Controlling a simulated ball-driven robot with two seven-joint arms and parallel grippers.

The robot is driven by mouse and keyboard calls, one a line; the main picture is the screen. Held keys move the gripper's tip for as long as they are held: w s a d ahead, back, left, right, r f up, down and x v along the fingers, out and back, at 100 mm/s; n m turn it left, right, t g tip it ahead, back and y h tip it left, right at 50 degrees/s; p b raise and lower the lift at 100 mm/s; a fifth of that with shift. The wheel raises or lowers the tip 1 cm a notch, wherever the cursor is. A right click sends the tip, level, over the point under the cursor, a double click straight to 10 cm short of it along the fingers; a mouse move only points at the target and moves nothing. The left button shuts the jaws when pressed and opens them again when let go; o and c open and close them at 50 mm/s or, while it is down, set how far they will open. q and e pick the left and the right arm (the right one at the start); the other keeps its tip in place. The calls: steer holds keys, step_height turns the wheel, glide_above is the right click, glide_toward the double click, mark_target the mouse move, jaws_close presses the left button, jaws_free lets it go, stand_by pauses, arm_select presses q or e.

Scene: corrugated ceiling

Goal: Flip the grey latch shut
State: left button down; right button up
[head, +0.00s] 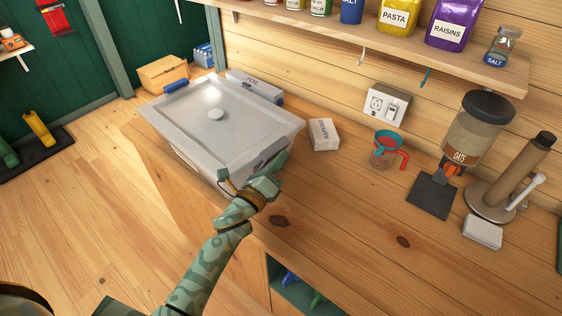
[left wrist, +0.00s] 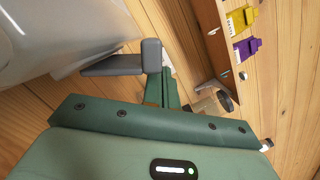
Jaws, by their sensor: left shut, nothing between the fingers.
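The pale grey lidded container (head: 225,105) stands on the wooden counter at the left of the head view; its lid is down. The grey latch (left wrist: 112,66) shows in the left wrist view as a darker grey, angled piece beside the container wall. My green left gripper (head: 268,178) is at the container's near right side, shut and empty. In the left wrist view its fingers (left wrist: 165,88) are close to the latch; I cannot tell whether they touch. In the head view the gripper hides much of the latch area. My right gripper is not in view.
A small white box (head: 323,134) and a red-and-teal cup (head: 387,150) stand right of the container. An oats dispenser (head: 470,135) and a paper towel holder (head: 515,180) stand farther right. A shelf (head: 400,50) overhangs the back. The front middle counter is clear.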

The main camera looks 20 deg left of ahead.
arm_select(q)
steer(key=shift+w+a+r+n+p, duration=0.1)
steer(key=shift+a+r+n+p, duration=0.25)
steer(key=shift+n, duration=0.3)
steer(key=shift+w+a+r+n+p, duration=0.1)
steer(key=shift+n+p, duration=0.35)
steer(key=shift+n, duration=0.2)
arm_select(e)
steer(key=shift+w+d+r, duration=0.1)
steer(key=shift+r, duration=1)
arm_select(q)
steer(key=shift+f, duration=0.1)
